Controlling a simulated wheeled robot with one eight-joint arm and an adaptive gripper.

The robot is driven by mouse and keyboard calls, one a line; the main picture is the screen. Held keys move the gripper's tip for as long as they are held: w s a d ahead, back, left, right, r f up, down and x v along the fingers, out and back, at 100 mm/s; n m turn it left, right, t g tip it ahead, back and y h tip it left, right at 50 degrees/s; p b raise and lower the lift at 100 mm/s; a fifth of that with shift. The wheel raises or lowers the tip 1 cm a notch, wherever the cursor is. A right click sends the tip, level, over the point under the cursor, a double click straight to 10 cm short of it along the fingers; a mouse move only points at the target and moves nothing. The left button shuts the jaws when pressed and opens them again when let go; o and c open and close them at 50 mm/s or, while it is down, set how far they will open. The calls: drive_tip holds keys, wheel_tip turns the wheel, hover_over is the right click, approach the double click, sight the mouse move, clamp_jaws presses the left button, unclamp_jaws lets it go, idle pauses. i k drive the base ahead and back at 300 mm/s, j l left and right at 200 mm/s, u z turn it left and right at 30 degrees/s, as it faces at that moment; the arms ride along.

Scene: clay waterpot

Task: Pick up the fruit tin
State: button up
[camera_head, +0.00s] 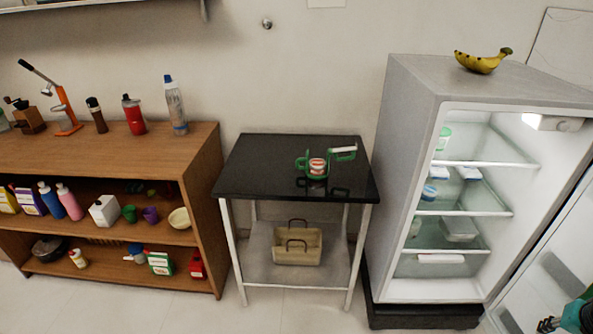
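A small tin (317,168) with a red and white label is on the black-topped table in the middle. It looks like the fruit tin, but its label is too small to read. A green pot-like thing (301,164) with a handle on its left and an arm reaching right is around or directly beside the tin; I cannot tell which. Part of my gripper (560,322), dark and teal, shows at the bottom right corner, cut off by the frame edge. It is far from the tin, and whether it is open cannot be seen.
The black tabletop (245,175) is otherwise bare; a beige basket (297,252) is on its lower shelf. A wooden shelf unit (208,190) with bottles stands left. An open fridge (408,120) with bananas (482,62) on top stands right; its door (540,285) swings out near my gripper.

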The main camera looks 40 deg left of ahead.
sight(317, 166)
drive_tip(key=u, duration=1.6)
